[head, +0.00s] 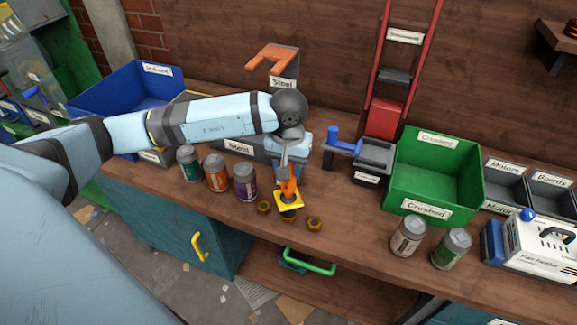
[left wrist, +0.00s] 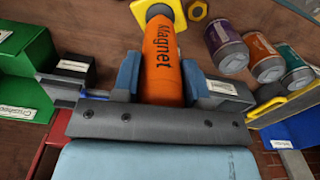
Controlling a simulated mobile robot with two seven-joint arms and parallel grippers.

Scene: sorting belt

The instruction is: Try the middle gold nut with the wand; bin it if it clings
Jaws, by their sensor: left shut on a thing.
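My left gripper (head: 290,165) is shut on the orange wand (head: 288,188), lettered "Magnet" in the left wrist view (left wrist: 163,62). The wand points down, with a yellow collar (head: 289,201) near its lower end. Its dark tip is low over the bench between two gold nuts, the left nut (head: 264,207) and the right nut (head: 314,224). The middle nut is mostly hidden at the tip; I cannot tell whether they touch. One gold nut (left wrist: 197,10) shows beside the collar in the left wrist view. A grey bin labelled "Steel" (head: 238,148) stands behind, partly covered by my arm.
Teal, orange and purple cans (head: 245,183) stand left of the nuts. A crusher with a blue handle (head: 345,148) and a green "Crushed" bin (head: 440,175) are at the right. Two more cans (head: 408,236) and a fan heater (head: 530,250) stand further right. A blue bin (head: 120,90) is far left.

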